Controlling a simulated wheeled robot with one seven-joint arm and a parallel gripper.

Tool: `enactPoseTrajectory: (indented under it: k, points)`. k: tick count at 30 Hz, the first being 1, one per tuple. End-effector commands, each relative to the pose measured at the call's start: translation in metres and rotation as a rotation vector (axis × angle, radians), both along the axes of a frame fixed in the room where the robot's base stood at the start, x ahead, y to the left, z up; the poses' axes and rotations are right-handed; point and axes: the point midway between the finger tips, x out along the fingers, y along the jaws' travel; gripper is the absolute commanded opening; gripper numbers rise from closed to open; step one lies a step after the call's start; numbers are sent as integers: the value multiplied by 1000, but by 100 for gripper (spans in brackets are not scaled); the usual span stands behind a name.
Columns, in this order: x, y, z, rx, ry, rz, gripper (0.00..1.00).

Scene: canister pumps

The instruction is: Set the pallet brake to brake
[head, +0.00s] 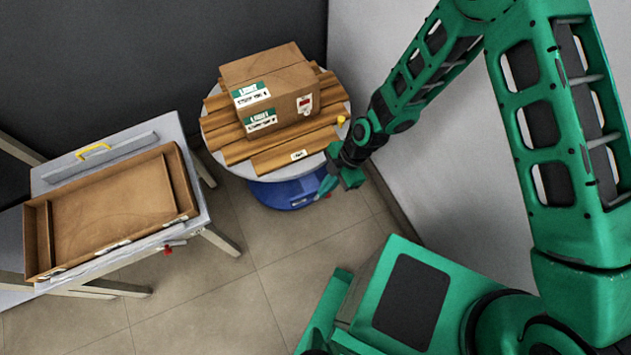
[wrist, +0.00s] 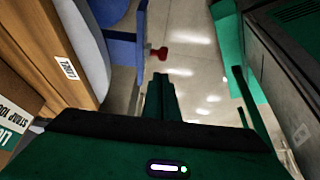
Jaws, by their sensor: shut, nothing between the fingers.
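A wooden pallet (head: 242,150) lies on a round grey top over a blue base (head: 268,193). The blue structure also shows in the wrist view (wrist: 122,48). A red knob (wrist: 158,53) sticks out from the blue part in the wrist view, likely the brake lever. In the head view it is mostly hidden by my gripper. My gripper (head: 325,186) is low beside the right side of the blue base. In the wrist view its fingers (wrist: 160,78) are together and empty, pointing just below the red knob, with no clear contact. The brake's setting cannot be read.
Cardboard boxes (head: 275,92) stand on the pallet, and a yellow knob (head: 341,120) is at its right rim. A grey table (head: 205,215) at left holds a shallow cardboard tray (head: 182,182), with a red handle (head: 167,250) below. A wall is close at right. Front floor is clear.

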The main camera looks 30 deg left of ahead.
Motion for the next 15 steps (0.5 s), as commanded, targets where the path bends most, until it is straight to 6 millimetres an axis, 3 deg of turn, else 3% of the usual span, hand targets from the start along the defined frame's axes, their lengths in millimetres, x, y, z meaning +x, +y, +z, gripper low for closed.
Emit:
enactPoseTrajectory:
  k: [9, 15]
  points:
    - [-13, 17, 30, 3, 0, -1, 0]
    - [7, 2, 67, 3, -2, -7, 0]
